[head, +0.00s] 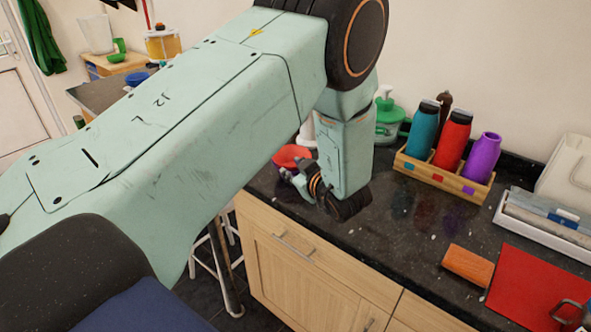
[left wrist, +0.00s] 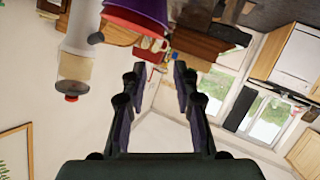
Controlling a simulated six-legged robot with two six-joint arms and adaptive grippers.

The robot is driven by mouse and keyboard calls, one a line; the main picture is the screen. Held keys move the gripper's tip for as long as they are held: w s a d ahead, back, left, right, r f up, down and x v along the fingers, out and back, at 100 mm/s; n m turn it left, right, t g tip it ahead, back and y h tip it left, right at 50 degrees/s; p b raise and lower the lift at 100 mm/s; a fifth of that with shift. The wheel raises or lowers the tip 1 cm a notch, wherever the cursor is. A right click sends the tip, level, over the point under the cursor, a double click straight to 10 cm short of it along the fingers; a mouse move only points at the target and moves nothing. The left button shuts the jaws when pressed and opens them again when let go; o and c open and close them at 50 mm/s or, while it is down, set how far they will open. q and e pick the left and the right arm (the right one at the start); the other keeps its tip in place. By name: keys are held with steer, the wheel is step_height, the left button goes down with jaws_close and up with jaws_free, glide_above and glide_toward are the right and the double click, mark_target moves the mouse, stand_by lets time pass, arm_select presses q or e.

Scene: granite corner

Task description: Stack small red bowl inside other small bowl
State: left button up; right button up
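A red bowl (head: 291,155) shows at the left end of the dark counter in the head view, partly hidden by my left wrist. My left gripper (head: 300,180) is beside it, low over the counter, its fingers mostly hidden there. In the left wrist view, which appears upside down, the left gripper (left wrist: 157,72) has its two fingers apart with nothing between them. A purple bowl-like thing (left wrist: 137,18) with red at its edge is at the top, beyond the fingertips. I cannot tell whether the red part is the red bowl inside it.
A wooden rack (head: 440,176) holds teal, red and purple bottles. A green-and-white pump bottle (head: 387,117) stands behind my wrist. An orange block (head: 467,266), a red mat (head: 530,290) and a white tray (head: 545,225) lie at the right. The middle of the counter is clear.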

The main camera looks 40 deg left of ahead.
arm_select(q)
steer(key=s+f+m+h, duration=0.1)
steer(key=f+m, duration=0.1)
steer(key=f, duration=0.1)
steer(key=s+d+f+m+h, duration=0.1)
steer(key=s+f, duration=0.1)
steer(key=f, duration=0.1)
steer(key=s+d+f+m+h, duration=0.1)
steer(key=s+f+m, duration=0.1)
steer(key=shift+s+f+m+t, duration=0.2)
steer(key=shift+f+m+t, duration=0.1)
steer(key=shift+f, duration=0.1)
steer(key=s+d+f+m+g+h, duration=0.2)
steer(key=s+d+f+m+h, duration=0.1)
steer(key=s, duration=0.7)
steer(key=s+d+f+m+g+h, duration=0.3)
steer(key=s+d+f+m, duration=0.1)
steer(key=s, duration=0.7)
steer(key=s+d+f+m+g+h, duration=0.2)
steer(key=s+d+f+m+h, duration=0.1)
steer(key=s, duration=0.8)
steer(key=shift+d+f+m, duration=0.3)
steer(key=shift+d+f, duration=0.3)
steer(key=shift+d, duration=0.6)
steer(key=shift+s, duration=0.1)
step_height(320, 180, down, 14)
steer(key=b, duration=1.4)
steer(key=shift+f, duration=0.1)
